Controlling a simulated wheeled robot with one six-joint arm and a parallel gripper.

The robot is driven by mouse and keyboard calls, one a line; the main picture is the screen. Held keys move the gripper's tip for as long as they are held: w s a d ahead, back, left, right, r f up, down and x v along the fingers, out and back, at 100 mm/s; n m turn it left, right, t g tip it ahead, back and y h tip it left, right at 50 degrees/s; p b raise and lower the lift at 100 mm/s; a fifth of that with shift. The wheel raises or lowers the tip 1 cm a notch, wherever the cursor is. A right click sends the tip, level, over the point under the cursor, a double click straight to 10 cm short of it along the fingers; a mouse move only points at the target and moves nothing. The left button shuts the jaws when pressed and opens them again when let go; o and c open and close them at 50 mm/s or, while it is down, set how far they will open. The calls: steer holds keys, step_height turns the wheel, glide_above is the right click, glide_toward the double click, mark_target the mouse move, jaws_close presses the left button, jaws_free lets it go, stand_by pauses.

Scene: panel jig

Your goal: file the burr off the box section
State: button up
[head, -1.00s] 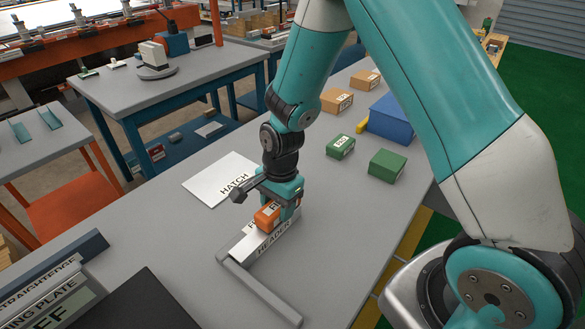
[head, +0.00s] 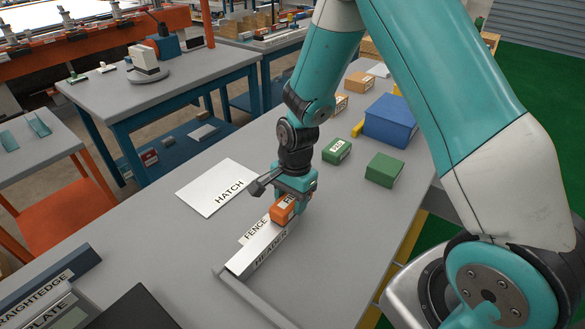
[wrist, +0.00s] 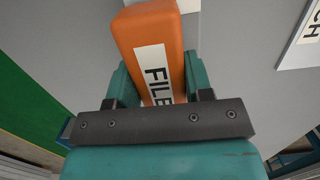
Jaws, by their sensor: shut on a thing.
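My gripper (head: 296,197) is shut on the orange file (head: 282,212), a block labelled FILE. In the wrist view the file (wrist: 150,50) sits between the two teal fingers. The file is at the far end of the long pale bar labelled HEADER (head: 262,252), which appears to be the box section. I cannot tell whether the file touches it. A piece labelled FENCE (head: 256,229) lies along the header's left side. No burr can be made out.
A white HATCH sheet (head: 216,187) lies left of my gripper. Green boxes (head: 384,170) and a blue box (head: 391,121) stand to the right and back. A grey bar (head: 250,300) meets the header's near end. Dark plates (head: 130,310) are at front left.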

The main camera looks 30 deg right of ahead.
mark_target(291, 198)
step_height(291, 198, up, 3)
steer(key=shift+s+r+p, duration=0.1)
steer(key=shift+r+p, duration=0.05)
steer(key=shift+p, duration=0.55)
steer(key=shift+a+r+p, duration=0.1)
steer(key=shift+r+p, duration=0.25)
steer(key=shift+p, duration=0.05)
step_height(291, 198, up, 4)
steer(key=p, duration=0.3)
steer(key=shift+r+p, duration=0.2)
steer(key=shift+p, duration=0.2)
